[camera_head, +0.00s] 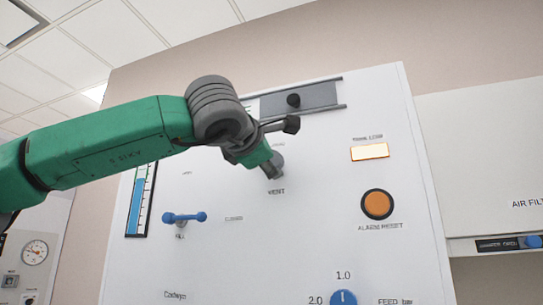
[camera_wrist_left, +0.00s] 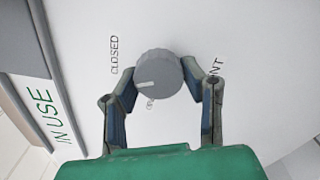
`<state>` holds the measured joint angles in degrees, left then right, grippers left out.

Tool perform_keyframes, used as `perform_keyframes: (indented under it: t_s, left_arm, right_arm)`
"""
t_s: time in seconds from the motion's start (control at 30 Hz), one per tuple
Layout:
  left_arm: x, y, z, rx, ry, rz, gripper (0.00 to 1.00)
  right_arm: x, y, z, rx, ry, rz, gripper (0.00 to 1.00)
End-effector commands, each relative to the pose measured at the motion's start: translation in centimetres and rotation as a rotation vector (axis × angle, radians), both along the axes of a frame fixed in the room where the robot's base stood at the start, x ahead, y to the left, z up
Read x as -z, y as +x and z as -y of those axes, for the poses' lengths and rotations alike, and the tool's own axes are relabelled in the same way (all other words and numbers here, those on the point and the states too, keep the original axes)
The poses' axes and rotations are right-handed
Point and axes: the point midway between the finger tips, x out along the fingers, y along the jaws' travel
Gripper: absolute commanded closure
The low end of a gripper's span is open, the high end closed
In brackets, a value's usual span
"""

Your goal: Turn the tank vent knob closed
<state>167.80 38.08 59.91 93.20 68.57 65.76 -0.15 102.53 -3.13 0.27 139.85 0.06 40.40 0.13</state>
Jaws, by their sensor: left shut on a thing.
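The vent knob is a round grey knob with a pale pointer line, on the white panel above the VENT label. It shows clearly in the left wrist view (camera_wrist_left: 157,77), with CLOSED printed to its upper left and a partly hidden label below it. The pale line points left and slightly down in that view. My left gripper (camera_wrist_left: 160,82) has one finger on each side of the knob and is shut on it. In the head view my left gripper (camera_head: 272,160) reaches the knob (camera_head: 275,167), which it partly covers. My right gripper is not in view.
On the same panel are a slider plate with a black knob (camera_head: 293,100), a blue lever (camera_head: 184,217), an orange ALARM RESET button (camera_head: 377,204), a lit lamp (camera_head: 370,152) and a blue FEED dial (camera_head: 343,298). A blue level gauge (camera_head: 140,200) is at left.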

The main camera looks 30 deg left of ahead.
Motion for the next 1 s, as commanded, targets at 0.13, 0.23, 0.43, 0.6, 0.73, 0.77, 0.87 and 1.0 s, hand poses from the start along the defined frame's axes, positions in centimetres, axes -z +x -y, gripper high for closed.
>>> perform_keyframes:
  t_s: [0.13, 0.23, 0.43, 0.6, 0.73, 0.77, 0.87, 1.0]
  left_arm:
    - [0.2, 0.1, 0.1, 0.002, 0.125, -0.042, 0.92]
    - [0.2, 0.1, 0.1, 0.002, 0.199, -0.059, 0.92]
    - [0.3, 0.2, 0.1, 0.003, 0.316, -0.089, 0.92]
    - [0.4, 0.2, 0.1, 0.003, 0.379, -0.104, 0.92]
    - [0.5, 0.2, 0.1, 0.003, 0.406, -0.112, 0.92]
    - [0.5, 0.2, 0.1, 0.003, 0.41, -0.113, 0.92]
    - [0.6, 0.2, 0.1, 0.003, 0.418, -0.115, 0.92]
    - [0.6, 0.2, 0.1, 0.003, 0.421, -0.117, 0.92]
  right_arm:
    - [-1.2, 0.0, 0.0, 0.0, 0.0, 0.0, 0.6]
    - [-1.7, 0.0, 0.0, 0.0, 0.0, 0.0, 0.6]
    - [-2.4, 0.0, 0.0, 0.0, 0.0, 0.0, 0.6]
    - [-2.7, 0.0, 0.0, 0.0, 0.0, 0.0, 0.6]
    - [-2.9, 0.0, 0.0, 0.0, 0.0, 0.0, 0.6]
    - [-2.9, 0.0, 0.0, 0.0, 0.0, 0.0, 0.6]
    - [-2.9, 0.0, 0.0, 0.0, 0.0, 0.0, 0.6]
    - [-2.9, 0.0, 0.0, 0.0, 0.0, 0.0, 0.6]
